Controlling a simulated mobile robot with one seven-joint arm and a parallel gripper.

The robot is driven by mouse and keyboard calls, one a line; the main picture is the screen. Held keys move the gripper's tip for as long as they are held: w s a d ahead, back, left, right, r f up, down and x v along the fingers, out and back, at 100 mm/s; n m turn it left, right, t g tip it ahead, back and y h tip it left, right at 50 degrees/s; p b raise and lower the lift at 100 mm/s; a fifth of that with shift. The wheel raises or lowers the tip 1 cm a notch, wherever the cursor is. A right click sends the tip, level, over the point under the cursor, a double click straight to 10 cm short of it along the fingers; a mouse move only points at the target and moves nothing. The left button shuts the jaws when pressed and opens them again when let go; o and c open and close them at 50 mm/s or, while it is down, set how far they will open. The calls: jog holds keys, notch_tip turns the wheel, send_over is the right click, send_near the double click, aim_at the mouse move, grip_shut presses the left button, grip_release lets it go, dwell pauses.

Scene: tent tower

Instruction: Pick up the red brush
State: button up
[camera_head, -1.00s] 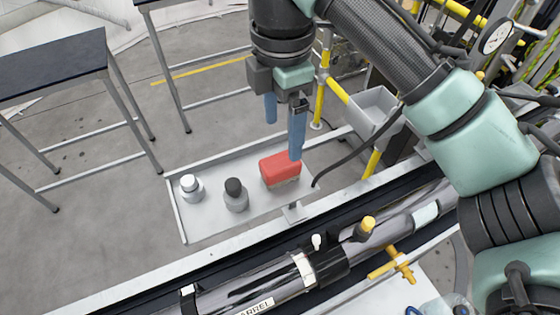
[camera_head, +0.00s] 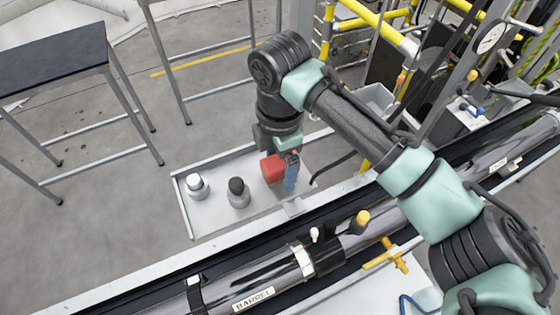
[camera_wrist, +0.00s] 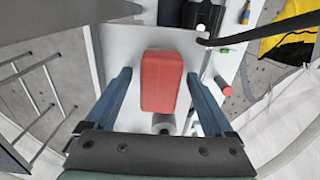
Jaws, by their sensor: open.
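The red brush (camera_head: 272,168) lies on the light grey tray (camera_head: 216,221), at its right end. In the wrist view the red brush (camera_wrist: 161,80) shows from above as a rounded red block between two blue fingers. My gripper (camera_head: 284,178) is right at the brush in the head view, with a blue finger in front of it. In the wrist view my gripper (camera_wrist: 162,90) is open, one finger on each side of the brush, with gaps visible between them. Whether the fingertips reach down beside it I cannot tell.
A bottle with a dark cap (camera_head: 238,194) and one with a white cap (camera_head: 196,187) stand left of the brush on the tray. A long barrel (camera_head: 270,288) runs along the front. A dark cable passes near the tray's right end.

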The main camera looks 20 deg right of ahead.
grip_shut()
dwell(0.3)
jog(key=shift+r, duration=0.1)
notch_tip(320, 180, up, 10)
jog(key=b, duration=0.3)
